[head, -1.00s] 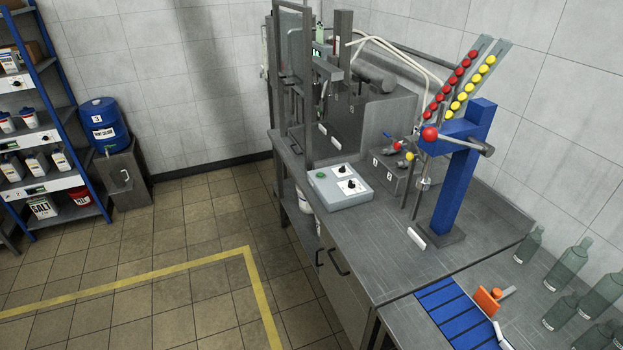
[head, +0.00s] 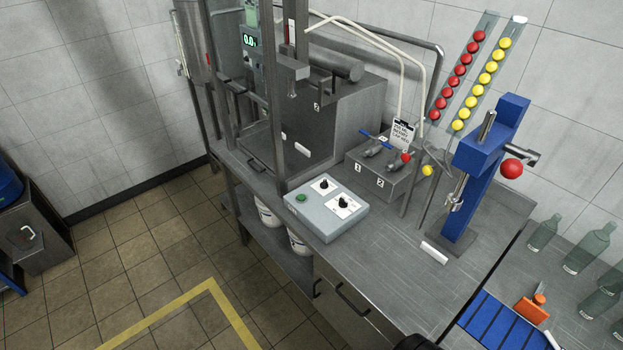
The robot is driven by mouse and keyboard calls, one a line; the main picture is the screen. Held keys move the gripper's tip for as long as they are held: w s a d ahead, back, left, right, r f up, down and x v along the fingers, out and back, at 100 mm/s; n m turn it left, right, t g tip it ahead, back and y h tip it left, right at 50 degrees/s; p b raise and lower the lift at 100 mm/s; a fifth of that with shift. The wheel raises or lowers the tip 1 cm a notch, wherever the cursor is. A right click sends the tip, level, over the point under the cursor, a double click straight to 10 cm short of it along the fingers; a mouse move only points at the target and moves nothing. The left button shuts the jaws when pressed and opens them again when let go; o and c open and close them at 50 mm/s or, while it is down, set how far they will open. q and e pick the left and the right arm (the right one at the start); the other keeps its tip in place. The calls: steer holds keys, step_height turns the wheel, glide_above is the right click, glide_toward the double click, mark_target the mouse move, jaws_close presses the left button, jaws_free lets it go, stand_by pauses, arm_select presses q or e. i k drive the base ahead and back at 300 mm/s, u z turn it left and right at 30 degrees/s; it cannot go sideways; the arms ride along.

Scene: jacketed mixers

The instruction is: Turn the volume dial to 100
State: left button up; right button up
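A light grey control box (head: 326,208) sits on the metal bench near its front edge. It has a green button (head: 300,198) at its left and two black dials on white plates. One dial (head: 323,184) is at the back, the other dial (head: 343,203) is nearer the front right. The plate lettering is too small to read, so I cannot tell which is the volume dial or its setting. Neither gripper shows clearly. A dark shape at the bottom edge may be part of my arm.
Behind the box stands a machine with a display (head: 250,41) reading about 0.0. A valve block (head: 384,178) and a blue press stand (head: 485,170) with a red ball knob (head: 511,169) are to the right. Green bottles (head: 586,250) stand far right.

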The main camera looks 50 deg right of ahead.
mark_target(343, 204)
steer(key=i, duration=0.7)
steer(key=z, duration=2.35)
